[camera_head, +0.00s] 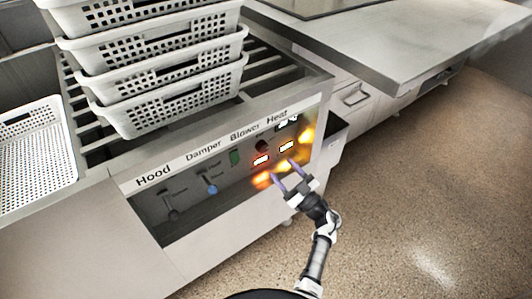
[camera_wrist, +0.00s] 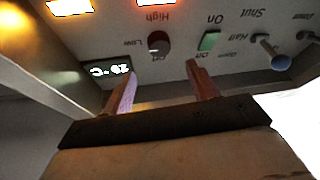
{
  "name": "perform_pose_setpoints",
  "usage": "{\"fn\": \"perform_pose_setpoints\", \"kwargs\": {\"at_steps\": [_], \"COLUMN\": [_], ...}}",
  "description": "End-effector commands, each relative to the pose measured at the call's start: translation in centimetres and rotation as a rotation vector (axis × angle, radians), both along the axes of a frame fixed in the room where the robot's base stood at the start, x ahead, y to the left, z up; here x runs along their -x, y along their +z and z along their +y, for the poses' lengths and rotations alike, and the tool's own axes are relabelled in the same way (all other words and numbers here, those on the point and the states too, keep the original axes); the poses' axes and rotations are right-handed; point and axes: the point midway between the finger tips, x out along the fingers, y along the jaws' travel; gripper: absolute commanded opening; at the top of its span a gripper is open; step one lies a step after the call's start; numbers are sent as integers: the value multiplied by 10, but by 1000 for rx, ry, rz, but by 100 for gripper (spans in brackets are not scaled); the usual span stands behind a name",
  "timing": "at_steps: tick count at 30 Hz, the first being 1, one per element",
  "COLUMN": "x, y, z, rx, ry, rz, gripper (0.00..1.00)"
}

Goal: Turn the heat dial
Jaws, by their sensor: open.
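The heat dial (camera_head: 262,146) is a small dark round knob on the front control panel, below the "Blower" and "Heat" labels. In the wrist view the dial (camera_wrist: 159,43) appears dark reddish-brown, with upside-down "High", "Low" and "Off" lettering around it. My gripper (camera_head: 283,171) is in front of the panel's lower right part. In the wrist view its open fingers (camera_wrist: 160,68) point at the panel, one on each side of the dial in the picture. The dial is just beyond the fingertips and apart from them, with nothing between the fingers. The dial's exact pointer direction is unclear.
A green switch (camera_wrist: 209,40) sits beside the dial, and a lit temperature display (camera_wrist: 108,72) is on its other side. Blue (camera_head: 211,188) and grey (camera_head: 171,213) levers are farther left. Glowing orange lights surround the dial area. White baskets (camera_head: 175,95) stack above.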

Motion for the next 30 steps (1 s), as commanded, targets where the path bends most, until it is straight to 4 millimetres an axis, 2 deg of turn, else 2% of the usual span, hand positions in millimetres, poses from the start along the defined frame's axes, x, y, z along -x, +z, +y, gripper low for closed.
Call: {"fn": "perform_pose_setpoints", "kwargs": {"at_steps": [6,12,18,26,30], "x": [-32,-52,-60,-60,-60], "y": [16,28,33,34,34], "z": [32,50,58,58,58], "rx": [2,0,0,-1,-1], "ry": [3,1,-1,-2,-2], "rz": [-3,-3,-2,-1,-1], "gripper": [59,59,59,59,40]}}
